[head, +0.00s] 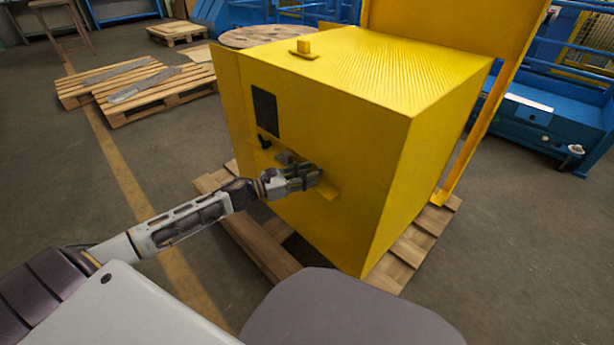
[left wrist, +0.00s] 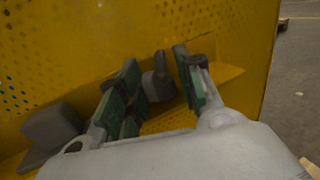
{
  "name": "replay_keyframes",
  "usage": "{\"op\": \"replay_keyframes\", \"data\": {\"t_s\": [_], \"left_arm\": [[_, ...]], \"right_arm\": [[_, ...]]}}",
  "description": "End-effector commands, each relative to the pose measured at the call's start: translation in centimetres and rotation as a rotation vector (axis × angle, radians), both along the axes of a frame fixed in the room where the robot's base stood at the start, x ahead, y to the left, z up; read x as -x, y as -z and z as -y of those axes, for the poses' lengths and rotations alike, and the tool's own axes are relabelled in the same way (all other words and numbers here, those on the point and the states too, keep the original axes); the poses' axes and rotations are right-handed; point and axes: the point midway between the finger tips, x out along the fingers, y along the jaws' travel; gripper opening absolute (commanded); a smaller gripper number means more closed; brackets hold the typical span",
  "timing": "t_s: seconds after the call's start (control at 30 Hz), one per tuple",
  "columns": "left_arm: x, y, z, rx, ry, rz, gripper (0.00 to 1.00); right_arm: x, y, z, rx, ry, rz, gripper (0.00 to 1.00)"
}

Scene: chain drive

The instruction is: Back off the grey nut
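My left gripper (head: 304,178) reaches in from the left to a small ledge on the front face of the yellow housing (head: 320,130). In the left wrist view its green-padded fingers (left wrist: 160,88) stand apart. A grey rounded piece with a small knob on top, perhaps the grey nut (left wrist: 158,82), shows in the gap between them, nearer the left finger. No contact with it can be made out. A second grey block (left wrist: 52,128) sits on the ledge to the left, outside the fingers. In the head view the gripper hides the nut. My right gripper is not in view.
The housing stands on a wooden pallet (head: 415,243), with a dark panel (head: 265,110) on its front face and a yellow block (head: 304,47) on top. A tall yellow plate (head: 500,75) rises behind. Floor to the left is open; pallets (head: 150,95) lie farther back.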

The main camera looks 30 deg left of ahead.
Motion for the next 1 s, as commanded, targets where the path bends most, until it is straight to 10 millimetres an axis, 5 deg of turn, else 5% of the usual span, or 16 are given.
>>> {"op": "replay_keyframes", "data": {"t_s": [0.33,0.6,1.0], "left_arm": [[-0.06,0.01,0.05,-0.001,0.000,-0.001,0.34],[-0.05,0.01,0.05,0.000,0.000,0.000,0.02],[0.00,-0.04,0.14,0.002,-0.028,-0.001,0.02]], "right_arm": [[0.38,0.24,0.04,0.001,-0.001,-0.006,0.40],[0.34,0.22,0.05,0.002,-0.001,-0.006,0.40],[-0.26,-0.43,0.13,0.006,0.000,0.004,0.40]]}}
